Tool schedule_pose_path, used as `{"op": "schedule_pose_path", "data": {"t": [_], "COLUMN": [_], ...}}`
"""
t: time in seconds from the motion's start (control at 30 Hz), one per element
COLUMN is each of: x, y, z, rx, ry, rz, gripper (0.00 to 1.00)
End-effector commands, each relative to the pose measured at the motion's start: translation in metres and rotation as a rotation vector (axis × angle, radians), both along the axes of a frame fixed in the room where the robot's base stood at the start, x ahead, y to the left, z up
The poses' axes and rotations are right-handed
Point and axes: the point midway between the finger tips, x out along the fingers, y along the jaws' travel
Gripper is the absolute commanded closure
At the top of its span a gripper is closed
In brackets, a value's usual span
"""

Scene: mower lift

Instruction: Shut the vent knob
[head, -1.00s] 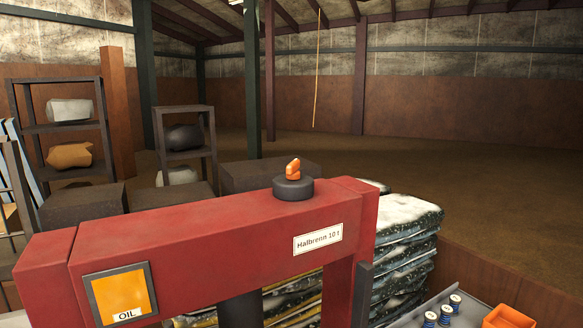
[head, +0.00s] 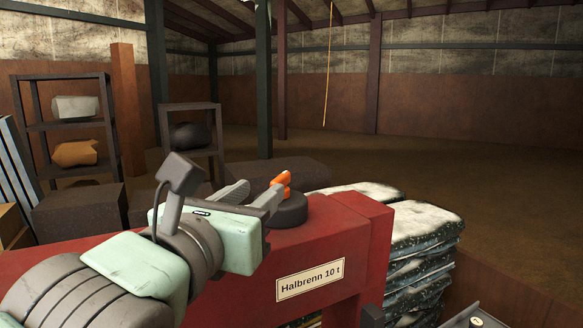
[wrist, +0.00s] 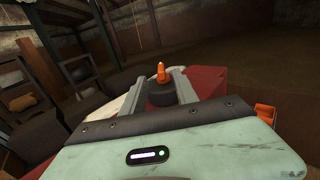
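The orange vent knob (head: 281,181) stands on a dark round cap (head: 289,210) on top of the red beam (head: 345,235). My gripper (head: 263,189) reaches in from the lower left, its two grey fingers open at the near left side of the knob. In the wrist view the knob (wrist: 161,72) shows between the tips of the spread fingers, with the cap (wrist: 160,94) below it. I see no finger closed on the knob. The fingers partly hide the cap's left side in the head view.
A white label reading "Halbrenn 10 t" (head: 310,279) is on the beam's front. Stacked, dusty bags (head: 425,245) stand behind it at the right. Dark shelves (head: 65,130) and dark blocks (head: 80,210) stand at the left. The floor behind is open.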

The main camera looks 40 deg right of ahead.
Motion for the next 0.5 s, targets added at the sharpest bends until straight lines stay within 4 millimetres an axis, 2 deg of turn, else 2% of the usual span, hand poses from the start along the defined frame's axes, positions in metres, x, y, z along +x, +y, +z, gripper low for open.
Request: {"op": "schedule_pose_path", "data": {"t": [0.3, 0.5], "x": [0.023, 0.037], "y": [-0.052, -0.08], "z": [0.004, 0.002], "rx": [0.001, 0.003], "ry": [0.006, 0.006], "rz": [-0.008, -0.007], "gripper": [0.65, 0.65]}}
